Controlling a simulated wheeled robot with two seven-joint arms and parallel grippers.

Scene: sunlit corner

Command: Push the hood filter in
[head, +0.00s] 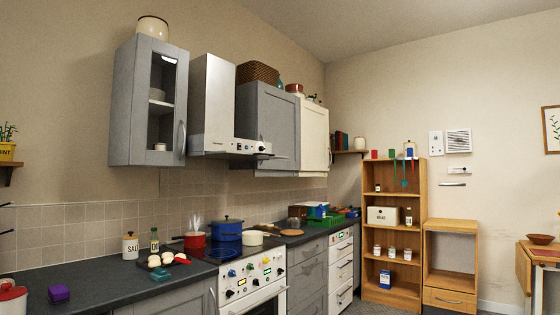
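The range hood (212,100) hangs on the left wall, with a tall pale metal chimney and a control strip with knobs along its lower front. The hood filter (268,157) shows as a thin flat edge that sticks out below the strip, towards the right. How far it stands out is hard to tell from this angle. My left gripper (7,218) shows only as two dark fingertips at the left edge. They are apart with nothing visible between them, far from the hood. My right gripper is out of view.
The stove (254,282) stands below the hood with a red pot (195,240) and blue pot (228,229) on it. Grey wall cabinets (150,100) flank the hood. The dark counter (110,283) runs along the wall. A wooden shelf (423,230) stands at the back.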

